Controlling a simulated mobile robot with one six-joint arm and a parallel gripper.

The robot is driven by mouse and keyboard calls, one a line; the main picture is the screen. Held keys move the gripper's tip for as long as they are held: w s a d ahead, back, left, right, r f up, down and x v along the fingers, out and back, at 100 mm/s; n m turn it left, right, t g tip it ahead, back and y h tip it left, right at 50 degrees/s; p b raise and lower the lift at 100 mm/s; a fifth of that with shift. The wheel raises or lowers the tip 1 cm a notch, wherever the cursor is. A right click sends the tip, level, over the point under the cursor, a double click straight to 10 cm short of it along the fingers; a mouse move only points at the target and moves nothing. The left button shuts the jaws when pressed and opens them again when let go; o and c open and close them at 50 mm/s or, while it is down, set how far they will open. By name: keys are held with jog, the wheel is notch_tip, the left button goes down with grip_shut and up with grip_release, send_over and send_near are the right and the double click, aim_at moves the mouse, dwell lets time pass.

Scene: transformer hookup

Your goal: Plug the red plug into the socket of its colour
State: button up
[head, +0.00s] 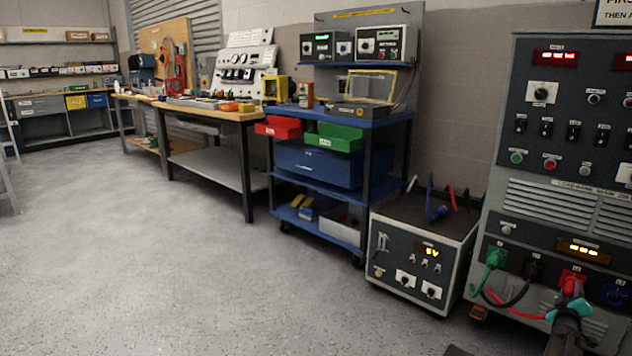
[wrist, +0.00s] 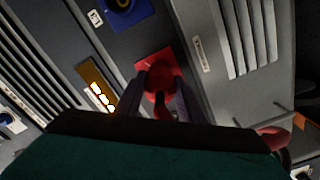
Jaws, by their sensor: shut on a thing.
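The red plug (wrist: 159,82) is between the two dark fingers of my gripper (wrist: 161,97) in the wrist view, and the gripper is shut on it. The plug is lined up over the red socket plate (wrist: 154,61), whose opening it covers. I cannot tell how deep it sits. In the head view my gripper (head: 571,303), with teal parts, is at the red socket (head: 571,277) on the grey cabinet at the right. A red cable (head: 515,312) hangs to the left of it.
On the same panel, a green plug (head: 496,256) and a black plug (head: 532,267) are at the left, and a blue socket (head: 614,293) is at the right. A transformer box (head: 415,262) stands left of the cabinet (head: 545,215). The floor at left is clear.

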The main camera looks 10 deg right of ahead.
jog(key=shift+w+r+m+p, duration=0.1)
jog(key=shift+m+p, duration=0.7)
jog(key=shift+m, duration=0.1)
jog(key=shift+m+p, duration=1.15)
jog(key=shift+m, duration=0.25)
jog(key=shift+m+p, duration=0.5)
jog(key=shift+m, duration=0.3)
jog(key=shift+m+p, duration=0.3)
jog(key=shift+m, duration=0.1)
jog(key=shift+m+p, duration=0.5)
jog(key=shift+m, duration=0.2)
jog(key=shift+m+p, duration=0.85)
jog(key=shift+m, duration=0.65)
jog(key=shift+m, duration=0.3)
jog(key=shift+a, duration=0.1)
